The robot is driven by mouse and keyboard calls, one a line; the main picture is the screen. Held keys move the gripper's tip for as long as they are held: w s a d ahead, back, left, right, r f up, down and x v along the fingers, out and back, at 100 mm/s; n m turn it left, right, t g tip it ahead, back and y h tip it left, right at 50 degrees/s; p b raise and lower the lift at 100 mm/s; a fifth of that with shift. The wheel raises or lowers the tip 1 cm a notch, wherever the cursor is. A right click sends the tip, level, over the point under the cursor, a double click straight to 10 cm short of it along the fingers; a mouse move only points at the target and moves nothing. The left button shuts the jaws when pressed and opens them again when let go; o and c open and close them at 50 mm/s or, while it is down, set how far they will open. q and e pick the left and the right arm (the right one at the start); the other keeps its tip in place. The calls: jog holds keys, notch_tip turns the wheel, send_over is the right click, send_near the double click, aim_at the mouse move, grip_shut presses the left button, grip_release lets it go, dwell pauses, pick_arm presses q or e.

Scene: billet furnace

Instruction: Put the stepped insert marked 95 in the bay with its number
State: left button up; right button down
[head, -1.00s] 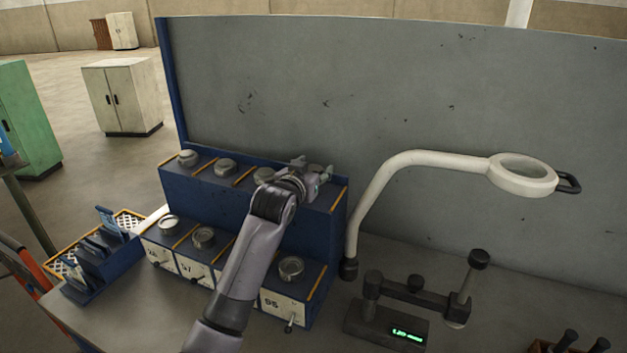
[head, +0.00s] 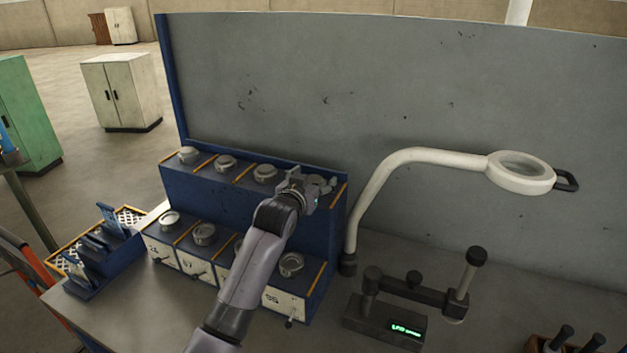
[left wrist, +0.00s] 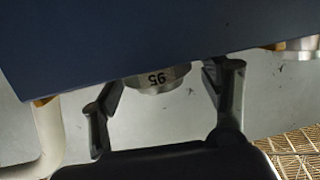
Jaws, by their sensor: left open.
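The stepped insert marked 95 (left wrist: 155,79) shows in the left wrist view as a round metal piece, its number upside down, partly hidden behind the dark blue edge. It stands at the right end of the upper row of the blue rack (head: 240,211); in the head view my gripper mostly hides it. My left gripper (head: 320,187) is open, with one finger on either side of the insert; whether they touch it I cannot tell. The bay marked 95 (head: 283,302) is at the right end of the lower row, with a round metal piece (head: 291,264) on top. My right gripper is out of view.
Several other round inserts (head: 225,163) stand along the upper row, separated by orange strips. A magnifier lamp (head: 400,160) and a gauge with a green display (head: 385,322) stand to the right. A blue tray (head: 98,283) is at the left.

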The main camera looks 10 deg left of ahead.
pick_arm(q)
jog(key=shift+s, duration=0.1)
jog(key=b+v, duration=0.3)
jog(key=v, duration=0.8)
jog(key=shift+s, duration=0.4)
